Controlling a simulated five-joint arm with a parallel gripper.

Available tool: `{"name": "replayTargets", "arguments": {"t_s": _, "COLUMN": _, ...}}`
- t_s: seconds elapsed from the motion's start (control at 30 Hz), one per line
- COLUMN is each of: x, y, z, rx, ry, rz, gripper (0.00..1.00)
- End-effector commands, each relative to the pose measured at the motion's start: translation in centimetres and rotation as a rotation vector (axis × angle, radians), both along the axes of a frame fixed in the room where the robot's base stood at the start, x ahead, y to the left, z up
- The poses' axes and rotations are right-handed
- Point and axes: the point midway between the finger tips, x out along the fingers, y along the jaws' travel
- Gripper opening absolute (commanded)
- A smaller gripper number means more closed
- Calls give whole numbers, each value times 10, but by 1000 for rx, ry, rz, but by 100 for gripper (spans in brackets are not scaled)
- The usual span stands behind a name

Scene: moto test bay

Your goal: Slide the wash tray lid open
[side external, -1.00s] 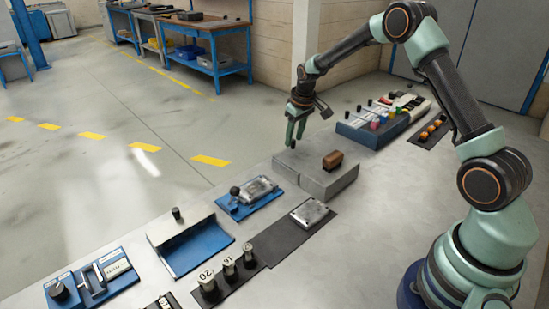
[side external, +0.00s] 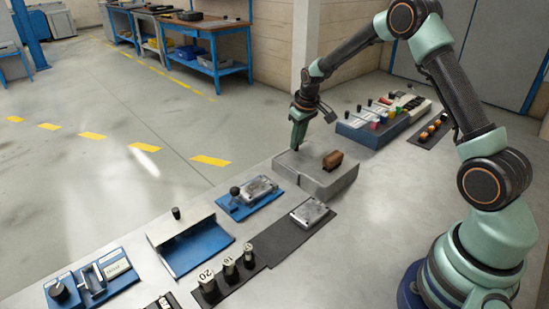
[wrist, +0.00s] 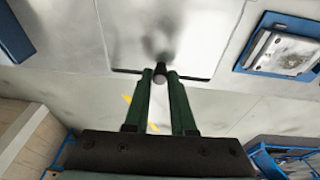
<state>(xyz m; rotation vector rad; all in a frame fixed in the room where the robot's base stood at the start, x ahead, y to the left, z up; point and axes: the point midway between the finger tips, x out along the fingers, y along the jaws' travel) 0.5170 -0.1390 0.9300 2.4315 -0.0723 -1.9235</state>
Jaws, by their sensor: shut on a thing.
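A small dark knob (wrist: 160,72) with a light end stands near that edge. My gripper (side external: 296,149) is over the tray's far left part, pointing down. In the wrist view my gripper (wrist: 160,80) has its fingertips closed on the knob. The knob is hidden by the fingers in the side view.
A blue plate with a metal cover (side external: 258,188) lies to the left. A blue rack of colored items (side external: 375,124) stands behind to the right. A metal plate on a dark mat (side external: 310,211) is nearer.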

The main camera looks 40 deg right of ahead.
Motion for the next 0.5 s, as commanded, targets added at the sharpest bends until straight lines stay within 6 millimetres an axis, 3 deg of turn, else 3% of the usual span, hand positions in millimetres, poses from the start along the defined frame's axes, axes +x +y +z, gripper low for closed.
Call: {"name": "replayTargets", "arguments": {"t_s": 0.5, "x": -33, "y": -5, "z": 1, "rx": -6, "ry": -5, "rz": -10, "gripper": 0}}
